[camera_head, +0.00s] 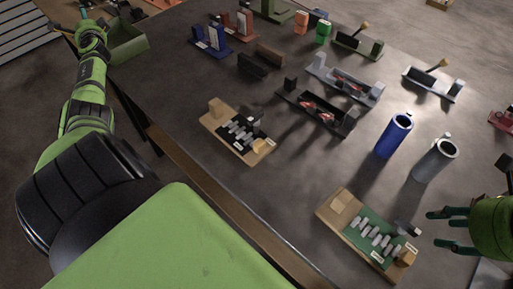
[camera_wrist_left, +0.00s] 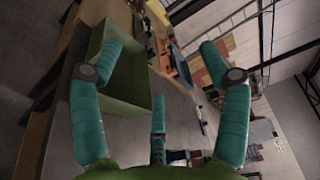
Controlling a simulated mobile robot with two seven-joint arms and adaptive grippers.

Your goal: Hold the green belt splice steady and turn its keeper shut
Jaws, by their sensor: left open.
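The green belt splice (camera_head: 364,241) lies on a wooden board at the table's near right, with a row of grey lacing pieces across the green strip. A small dark upright piece (camera_head: 407,229) stands at its right end; I cannot tell whether this is the keeper or how it is turned. My right gripper (camera_head: 438,229) is just right of the board, its teal fingers spread, empty and apart from the splice. My left gripper (camera_wrist_left: 162,60) is open and empty in the left wrist view, over a green bin (camera_wrist_left: 128,75); its arm reaches far left in the head view.
A similar black belt splice (camera_head: 237,131) lies mid-table. A blue cylinder (camera_head: 393,137) and a grey cylinder (camera_head: 435,160) stand behind the green splice. Several brackets and blocks fill the back. The green bin (camera_head: 128,42) is at the far left. Bare table separates the two splices.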

